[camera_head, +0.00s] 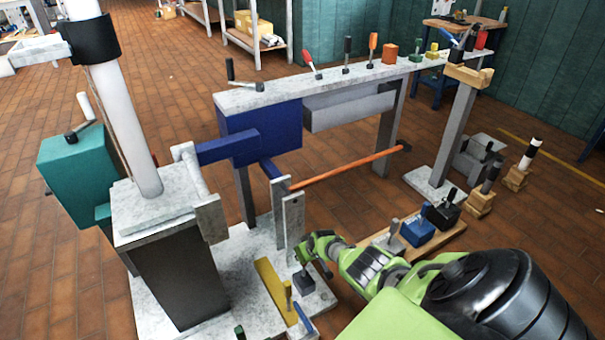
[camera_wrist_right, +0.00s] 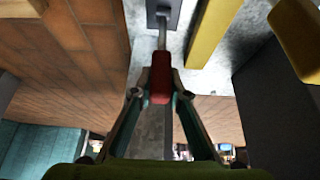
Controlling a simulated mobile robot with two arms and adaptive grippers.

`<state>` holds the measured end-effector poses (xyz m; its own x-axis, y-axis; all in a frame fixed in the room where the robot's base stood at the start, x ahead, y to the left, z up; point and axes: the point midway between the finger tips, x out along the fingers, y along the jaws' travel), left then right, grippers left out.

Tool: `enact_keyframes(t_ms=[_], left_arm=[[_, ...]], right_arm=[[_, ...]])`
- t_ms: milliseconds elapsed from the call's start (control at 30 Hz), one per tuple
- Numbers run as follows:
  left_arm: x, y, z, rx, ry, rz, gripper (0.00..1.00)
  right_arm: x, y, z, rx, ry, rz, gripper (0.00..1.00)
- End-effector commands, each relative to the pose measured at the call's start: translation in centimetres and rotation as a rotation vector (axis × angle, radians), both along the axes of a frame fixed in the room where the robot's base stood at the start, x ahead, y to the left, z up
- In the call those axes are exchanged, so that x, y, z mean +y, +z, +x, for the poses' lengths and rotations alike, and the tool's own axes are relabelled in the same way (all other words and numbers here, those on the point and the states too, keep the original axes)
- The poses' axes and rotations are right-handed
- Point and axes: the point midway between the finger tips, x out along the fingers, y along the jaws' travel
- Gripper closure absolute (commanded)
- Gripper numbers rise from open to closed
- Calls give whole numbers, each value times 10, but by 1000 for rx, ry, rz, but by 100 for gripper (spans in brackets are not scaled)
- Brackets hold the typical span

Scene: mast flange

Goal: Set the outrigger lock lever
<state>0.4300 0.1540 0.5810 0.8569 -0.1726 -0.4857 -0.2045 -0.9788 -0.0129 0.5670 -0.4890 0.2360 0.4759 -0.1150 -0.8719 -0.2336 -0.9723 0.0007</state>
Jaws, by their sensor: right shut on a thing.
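A lever with a red grip (camera_wrist_right: 160,78) and a thin grey shaft (camera_wrist_right: 162,35) rises from a dark base block in the right wrist view. The base block (camera_head: 304,284) also shows on the pale floor plate (camera_head: 242,262) in the head view. My right gripper (camera_wrist_right: 160,84) is shut on the red grip, its fingers on either side of it. In the head view my right gripper (camera_head: 304,252) is just above the block and hides the grip. No label shows whether this is the outrigger lock lever. My left gripper is not in view.
A yellow bar (camera_head: 276,291) lies on the plate beside the lever base. Grey uprights (camera_head: 292,222) stand just behind the gripper, with an orange rod (camera_head: 345,169) beyond. A wooden board with blue and black lever blocks (camera_head: 417,230) lies right of the plate.

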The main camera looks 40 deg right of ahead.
Motion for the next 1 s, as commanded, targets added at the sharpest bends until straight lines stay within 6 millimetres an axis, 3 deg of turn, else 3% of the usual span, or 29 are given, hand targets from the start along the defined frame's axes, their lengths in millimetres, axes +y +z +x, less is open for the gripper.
enact_keyframes(t_ms=[400, 433, 500, 1000], left_arm=[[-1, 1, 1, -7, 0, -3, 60], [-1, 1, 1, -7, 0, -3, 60], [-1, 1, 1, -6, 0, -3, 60], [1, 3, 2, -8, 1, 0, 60]], right_arm=[[-2, 2, 3, -2, -1, -2, 100], [-2, 2, 3, -3, -1, -2, 82], [-2, 2, 3, -2, -1, -2, 67], [-3, 4, 0, 0, 0, -2, 67]])
